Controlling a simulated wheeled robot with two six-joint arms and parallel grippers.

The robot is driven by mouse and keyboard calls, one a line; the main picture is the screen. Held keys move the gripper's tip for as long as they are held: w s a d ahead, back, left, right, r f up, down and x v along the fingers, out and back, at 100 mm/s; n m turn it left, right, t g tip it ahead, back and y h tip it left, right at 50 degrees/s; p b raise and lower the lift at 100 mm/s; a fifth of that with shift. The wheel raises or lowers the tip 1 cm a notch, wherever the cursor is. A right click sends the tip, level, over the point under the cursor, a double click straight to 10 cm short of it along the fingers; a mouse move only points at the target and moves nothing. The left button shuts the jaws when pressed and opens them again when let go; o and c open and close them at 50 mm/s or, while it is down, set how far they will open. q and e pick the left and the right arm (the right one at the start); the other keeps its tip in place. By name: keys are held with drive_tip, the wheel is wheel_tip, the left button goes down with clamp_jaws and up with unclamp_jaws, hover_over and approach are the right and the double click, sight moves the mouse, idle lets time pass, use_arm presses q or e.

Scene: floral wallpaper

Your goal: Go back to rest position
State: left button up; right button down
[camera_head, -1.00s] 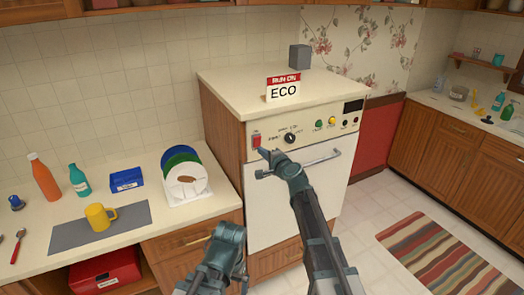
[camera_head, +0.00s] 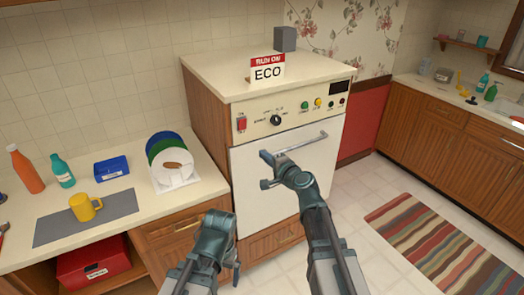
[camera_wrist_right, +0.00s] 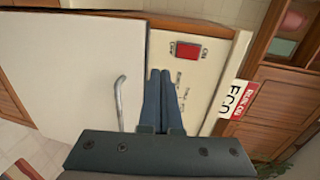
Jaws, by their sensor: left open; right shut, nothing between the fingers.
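My right gripper (camera_head: 267,157) is shut and empty in front of the white appliance (camera_head: 260,190), below its red switch (camera_head: 241,124). It is apart from the switch. In the right wrist view the two blue-grey fingers (camera_wrist_right: 160,76) lie together. The red switch (camera_wrist_right: 187,50) shows beyond their tips, and the door handle (camera_wrist_right: 120,103) is beside them. My left gripper (camera_head: 236,268) hangs low in front of the counter drawers, partly hidden by its own arm. It is open, and I see nothing in it.
A "RUN ON ECO" sign (camera_head: 267,70) and a grey box (camera_head: 286,39) stand on the appliance. The left counter holds a yellow mug (camera_head: 82,207) on a grey mat (camera_head: 55,231), a plate rack (camera_head: 185,187) and bottles. A striped rug (camera_head: 440,245) lies on the clear floor at right.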

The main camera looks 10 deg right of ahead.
drive_tip(key=s+a+f+n+g+h, duration=0.1)
drive_tip(key=s+a+f+n+g, duration=0.1)
drive_tip(key=s+f+n+g, duration=0.95)
drive_tip(key=s+d+f+n+g+h, duration=0.1)
drive_tip(key=s+d+f+h, duration=0.25)
drive_tip(key=s, duration=0.35)
drive_tip(key=s+d+f+n+g+h, duration=0.1)
drive_tip(key=s+d+f+g+h, duration=0.15)
drive_tip(key=s+d, duration=0.3)
drive_tip(key=s+a+n, duration=0.3)
drive_tip(key=s+a, duration=0.3)
drive_tip(key=a, duration=0.5)
drive_tip(key=shift+a+f+n, duration=0.25)
drive_tip(key=shift+a+n, duration=0.1)
drive_tip(key=shift+a, duration=0.05)
drive_tip(key=shift+s, duration=0.1)
